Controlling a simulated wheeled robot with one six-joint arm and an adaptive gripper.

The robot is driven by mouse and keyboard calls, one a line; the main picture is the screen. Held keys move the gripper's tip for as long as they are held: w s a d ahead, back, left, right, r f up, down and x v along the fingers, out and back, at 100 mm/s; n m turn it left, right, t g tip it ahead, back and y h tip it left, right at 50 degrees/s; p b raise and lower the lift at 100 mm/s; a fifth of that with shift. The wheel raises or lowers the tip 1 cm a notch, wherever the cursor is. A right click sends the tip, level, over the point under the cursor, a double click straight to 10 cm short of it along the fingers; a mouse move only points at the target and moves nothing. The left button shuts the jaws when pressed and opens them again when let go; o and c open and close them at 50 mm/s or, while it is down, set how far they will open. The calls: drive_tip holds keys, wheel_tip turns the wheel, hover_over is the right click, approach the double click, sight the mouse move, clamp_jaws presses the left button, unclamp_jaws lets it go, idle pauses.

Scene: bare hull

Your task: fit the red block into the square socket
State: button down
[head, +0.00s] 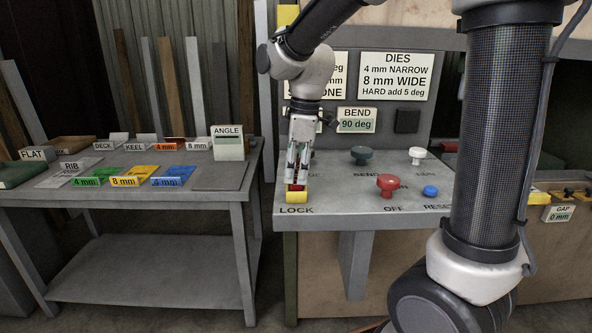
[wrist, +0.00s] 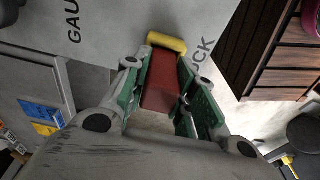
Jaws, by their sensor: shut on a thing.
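My gripper (head: 297,178) points down over the front left corner of the grey console top, above the word LOCK. It is shut on the red block (wrist: 160,80), which lies between the green-lined fingers in the wrist view. In the head view only a small part of the red block (head: 296,187) shows below the fingers. A yellow piece (wrist: 167,42) shows at the block's far end, beside the LOCK lettering. The yellow piece also shows in the head view (head: 297,197). No square opening is visible, and I cannot tell whether the block is inside one.
On the console (head: 340,213) stand a red knob (head: 387,182), a dark knob (head: 360,153), a white knob (head: 417,153) and a blue button (head: 430,191), all right of my gripper. A side table (head: 215,183) with coloured labelled gauges stands left, across a gap.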

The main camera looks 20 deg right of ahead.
drive_tip(key=c, duration=1.2)
unclamp_jaws()
drive_tip(key=shift+f, duration=0.1)
drive_tip(key=shift+o, duration=0.2)
wheel_tip(320, 180, up, 12)
drive_tip(key=d, duration=0.2)
drive_tip(key=s+d+f+m+t, duration=0.2)
drive_tip(key=s+d+m, duration=0.4)
drive_tip(key=s, duration=0.3)
drive_tip(key=s+d+f+m+t+h, duration=0.1)
drive_tip(key=s+d+f+m, duration=0.4)
drive_tip(key=s, duration=0.5)
drive_tip(key=d+m+t, duration=0.1)
drive_tip(key=d+m, duration=0.1)
drive_tip(key=m, duration=0.1)
drive_tip(key=shift+f, duration=0.25)
